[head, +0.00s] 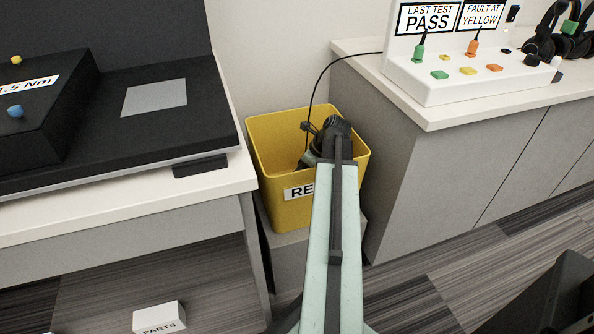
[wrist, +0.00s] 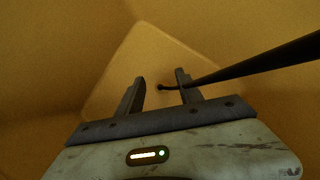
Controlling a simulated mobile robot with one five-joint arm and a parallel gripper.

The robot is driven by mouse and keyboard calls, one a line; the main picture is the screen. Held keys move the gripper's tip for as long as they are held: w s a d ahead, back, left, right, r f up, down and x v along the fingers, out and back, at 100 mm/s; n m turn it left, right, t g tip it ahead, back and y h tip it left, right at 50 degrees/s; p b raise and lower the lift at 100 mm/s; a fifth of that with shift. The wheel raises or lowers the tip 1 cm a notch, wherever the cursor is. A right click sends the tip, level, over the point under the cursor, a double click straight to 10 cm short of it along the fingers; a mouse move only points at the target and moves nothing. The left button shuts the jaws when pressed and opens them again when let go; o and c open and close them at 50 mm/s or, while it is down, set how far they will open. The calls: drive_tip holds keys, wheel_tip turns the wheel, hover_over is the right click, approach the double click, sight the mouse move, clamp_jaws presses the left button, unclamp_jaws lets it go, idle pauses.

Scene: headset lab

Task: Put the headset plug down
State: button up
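My gripper (wrist: 160,84) is inside the yellow bin (head: 277,126), its two fingers spread apart in the wrist view. Nothing is visibly clamped. In the head view the cable (head: 316,83) arcs from the right bench into the bin. My arm hides part of the bin and its label, which starts "RE".
The bin stands on a grey block between the left table (head: 222,178) and right grey bench (head: 387,150). The bench holds a white tester (head: 445,88) with coloured buttons and black headsets (head: 545,42). A dark torque unit (head: 40,105) is on the left table. A PARTS box (head: 158,316) sits below.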

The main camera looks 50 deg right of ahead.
drive_tip(key=shift+r+p, duration=0.15)
drive_tip(key=shift+p, duration=0.2)
drive_tip(key=p+v, duration=1.1)
drive_tip(key=v, duration=0.1)
drive_tip(key=shift+r, duration=0.35)
drive_tip(key=shift+r, duration=0.1)
